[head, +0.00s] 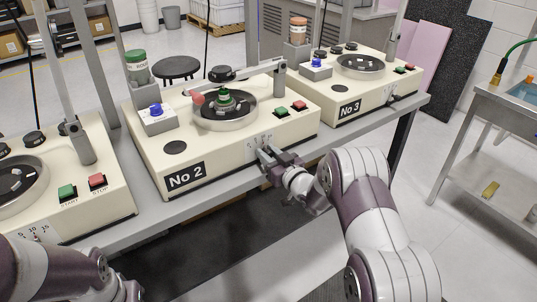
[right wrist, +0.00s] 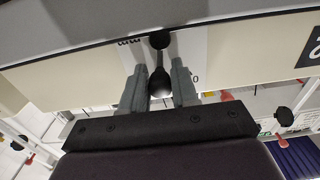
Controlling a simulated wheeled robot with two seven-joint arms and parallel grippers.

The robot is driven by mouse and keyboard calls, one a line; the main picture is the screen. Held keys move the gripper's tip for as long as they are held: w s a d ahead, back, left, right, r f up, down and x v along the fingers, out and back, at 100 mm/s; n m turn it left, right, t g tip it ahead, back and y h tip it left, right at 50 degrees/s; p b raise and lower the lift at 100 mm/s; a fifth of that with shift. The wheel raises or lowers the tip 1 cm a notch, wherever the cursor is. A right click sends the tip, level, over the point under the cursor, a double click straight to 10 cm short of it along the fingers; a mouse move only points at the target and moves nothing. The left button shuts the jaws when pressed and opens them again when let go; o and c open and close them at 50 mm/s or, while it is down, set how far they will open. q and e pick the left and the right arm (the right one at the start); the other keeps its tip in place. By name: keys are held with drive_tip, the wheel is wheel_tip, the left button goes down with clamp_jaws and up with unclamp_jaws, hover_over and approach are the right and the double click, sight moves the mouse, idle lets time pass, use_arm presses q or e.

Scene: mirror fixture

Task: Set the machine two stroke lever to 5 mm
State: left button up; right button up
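Machine No 2 (head: 215,155) is a cream bench unit in the middle of the head view. Its printed stroke scale (head: 259,141) is on the front edge, too small to read surely. My right gripper (head: 264,153) is at the front, just below this scale. In the right wrist view, the stroke lever (right wrist: 159,78), with a dark rounded knob, stands between the two grey fingers of my right gripper (right wrist: 158,85). Narrow gaps show on both sides, so the fingers are around it without gripping. My left arm is at the lower left of the head view; its gripper is cut off.
Machine No 3 (head: 345,97) stands to the right and another machine (head: 95,190) to the left on the same grey bench (head: 190,208).

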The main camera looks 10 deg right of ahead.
clamp_jaws()
drive_tip(key=shift+f+n+b, duration=0.15)
drive_tip(key=shift+n+b, duration=0.15)
drive_tip(key=shift+b, duration=0.1)
drive_tip(key=shift+s+a+f+n+b, duration=0.1)
drive_tip(key=shift+a+n+b, duration=0.15)
drive_tip(key=shift+n+b, duration=0.35)
drive_tip(key=shift+s+a+n+b, duration=0.1)
drive_tip(key=shift+a+n+b, duration=0.1)
drive_tip(key=shift+n+b, duration=0.35)
drive_tip(key=shift+a+n, duration=0.1)
drive_tip(key=shift+n, duration=0.35)
drive_tip(key=shift+r, duration=0.25)
drive_tip(key=o, duration=0.5)
unclamp_jaws()
drive_tip(key=shift+o, duration=0.2)
drive_tip(key=shift+s, duration=0.1)
